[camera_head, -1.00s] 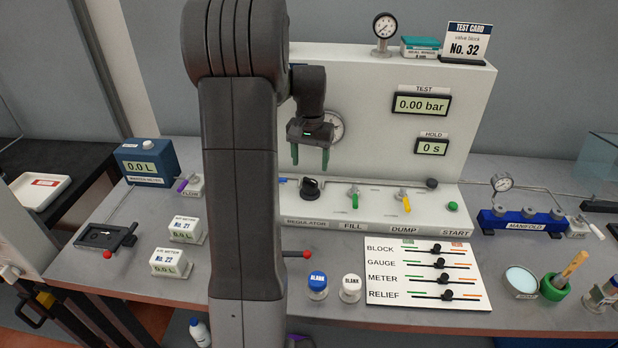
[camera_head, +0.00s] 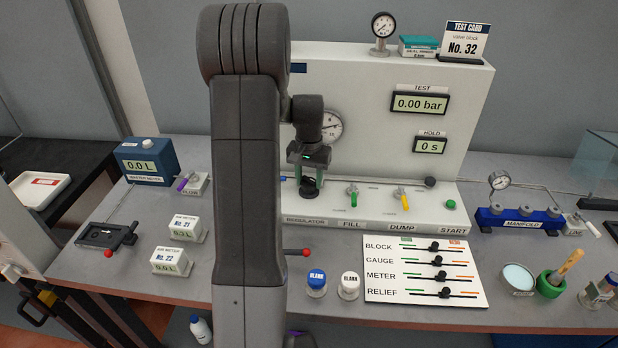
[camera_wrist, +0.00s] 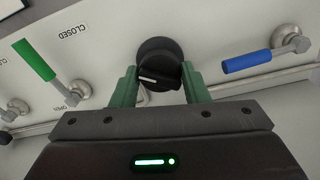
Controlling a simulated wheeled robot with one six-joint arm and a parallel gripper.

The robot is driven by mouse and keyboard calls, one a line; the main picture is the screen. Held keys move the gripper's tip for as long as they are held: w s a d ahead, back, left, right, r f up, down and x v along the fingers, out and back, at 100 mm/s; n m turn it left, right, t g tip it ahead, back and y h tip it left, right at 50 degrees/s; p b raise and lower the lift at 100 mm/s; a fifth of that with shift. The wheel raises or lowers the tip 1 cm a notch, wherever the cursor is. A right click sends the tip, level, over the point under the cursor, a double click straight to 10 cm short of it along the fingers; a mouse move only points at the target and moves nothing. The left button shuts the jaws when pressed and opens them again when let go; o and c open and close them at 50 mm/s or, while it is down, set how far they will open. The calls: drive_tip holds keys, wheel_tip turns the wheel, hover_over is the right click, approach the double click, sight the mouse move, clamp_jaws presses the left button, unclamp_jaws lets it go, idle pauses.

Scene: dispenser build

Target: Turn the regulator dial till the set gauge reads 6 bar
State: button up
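The regulator dial (camera_head: 309,187) is a black knob above the REGULATOR label on the white panel. In the wrist view the dial (camera_wrist: 159,62) shows a white pointer mark toward the left. My gripper (camera_head: 308,176) is lowered over it. In the wrist view the green fingers of my gripper (camera_wrist: 160,84) are spread, one on each side of the dial; I cannot tell whether they touch it. The round set gauge (camera_head: 331,126) is behind my wrist and partly hidden; its reading is too small to tell.
The green FILL lever (camera_head: 353,197) and yellow DUMP lever (camera_head: 403,200) stand right of the dial. A blue-handled lever (camera_wrist: 248,62) is close to the dial in the wrist view. The TEST display (camera_head: 420,103) reads 0.00 bar. Two capped jars (camera_head: 317,283) stand in front.

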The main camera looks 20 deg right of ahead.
sight(309, 178)
drive_tip(key=shift+n, duration=0.4)
drive_tip(key=n+b, duration=0.1)
drive_tip(key=n, duration=0.3)
drive_tip(key=shift+n, duration=0.4)
drive_tip(key=n+b, duration=0.1)
drive_tip(key=n, duration=0.4)
drive_tip(key=shift+r, duration=0.1)
drive_tip(key=shift+w+n, duration=0.1)
drive_tip(key=shift+n, duration=0.2)
drive_tip(key=o, duration=1)
wheel_tip(309, 178, up, 14)
drive_tip(key=shift+f+b, duration=0.1)
drive_tip(key=shift+b, duration=0.45)
